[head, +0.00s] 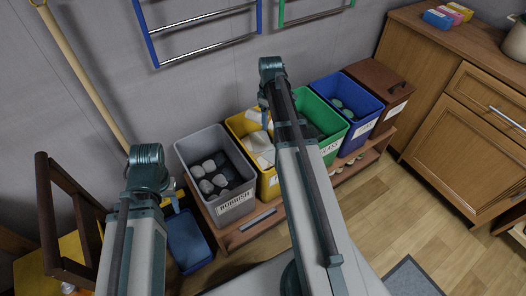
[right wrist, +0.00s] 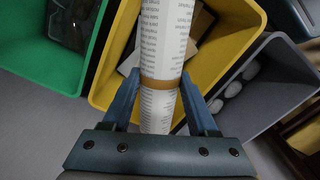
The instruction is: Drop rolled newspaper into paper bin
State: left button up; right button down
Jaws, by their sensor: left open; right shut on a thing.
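My right gripper (right wrist: 160,88) is shut on the rolled newspaper (right wrist: 166,30), a white printed roll with a tan band. In the right wrist view the roll is in front of the yellow bin (right wrist: 115,92), overlapping its opening; its far end is out of frame. In the head view the yellow bin (head: 236,124) stands between the grey and green bins, with white paper and card inside. Its label is mostly hidden by my right arm. My right gripper (head: 263,106) is largely hidden there, over the bin's back part. My left gripper (head: 174,198) is open and small beside the grey bin.
The grey rubbish bin (head: 232,208), green glass bin (head: 333,146), blue bin (head: 362,133) and brown lidded bin (head: 394,112) share a low wooden stand (head: 231,238). A cabinet (head: 470,130) stands right.

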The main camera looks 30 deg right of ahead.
notch_tip(320, 180, down, 6)
jog(key=b, duration=0.5)
jog(key=shift+b, duration=0.4)
jog(key=shift+c, duration=0.5)
grip_release()
jog(key=shift+r, duration=0.1)
notch_tip(320, 180, up, 14)
jog(key=p, duration=1.4)
jog(key=shift+f, duration=0.2)
